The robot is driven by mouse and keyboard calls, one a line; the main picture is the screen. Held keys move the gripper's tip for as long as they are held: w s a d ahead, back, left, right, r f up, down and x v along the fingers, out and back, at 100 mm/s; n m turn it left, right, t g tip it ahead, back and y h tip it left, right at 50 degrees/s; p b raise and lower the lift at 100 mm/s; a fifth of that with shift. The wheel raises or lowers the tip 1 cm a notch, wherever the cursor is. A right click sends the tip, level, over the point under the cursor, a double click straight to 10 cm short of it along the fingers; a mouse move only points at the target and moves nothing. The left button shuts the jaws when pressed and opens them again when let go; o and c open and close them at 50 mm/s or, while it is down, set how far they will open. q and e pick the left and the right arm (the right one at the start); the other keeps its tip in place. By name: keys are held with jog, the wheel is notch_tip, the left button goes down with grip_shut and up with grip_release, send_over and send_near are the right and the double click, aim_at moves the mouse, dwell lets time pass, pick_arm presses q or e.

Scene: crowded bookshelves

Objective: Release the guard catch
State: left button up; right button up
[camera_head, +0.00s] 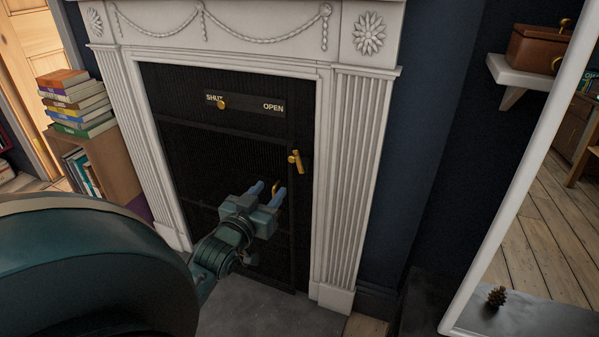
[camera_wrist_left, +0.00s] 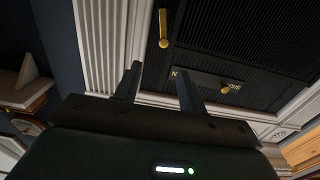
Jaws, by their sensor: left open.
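The black fireplace guard (camera_head: 190,155) fills the white surround. A small brass catch (camera_head: 295,160) sits on its right edge; it also shows in the left wrist view (camera_wrist_left: 163,28), which is turned nearly upside down. Above it, a dark plate lettered SHUT and OPEN (camera_head: 245,104) has a brass knob (camera_head: 222,103) at the SHUT end. My left gripper (camera_head: 268,189) is open, its fingers pointing toward the guard, below and left of the catch. My right gripper is out of view.
The white fluted column (camera_head: 345,185) stands just right of the guard. A stack of books (camera_head: 75,100) on a wooden case is at the left. A white shelf (camera_head: 510,75) with a brown box (camera_head: 538,48) is at the upper right.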

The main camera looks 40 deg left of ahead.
aim_at(291, 159)
pick_arm(q)
jog(key=b+x, duration=0.1)
jog(key=x, duration=0.3)
jog(key=b+x, duration=0.1)
jog(key=x, duration=0.7)
jog(key=shift+w+a+b, duration=0.15)
jog(key=shift+a+b, duration=0.25)
jog(key=shift+a, duration=0.05)
jog(key=shift+w+a, duration=0.2)
jog(key=shift+w, duration=0.4)
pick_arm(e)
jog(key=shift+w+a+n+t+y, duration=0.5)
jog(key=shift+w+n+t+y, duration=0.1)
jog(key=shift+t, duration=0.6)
pick_arm(q)
jog(key=shift+c, duration=0.3)
grip_shut()
jog(key=shift+r, duration=0.1)
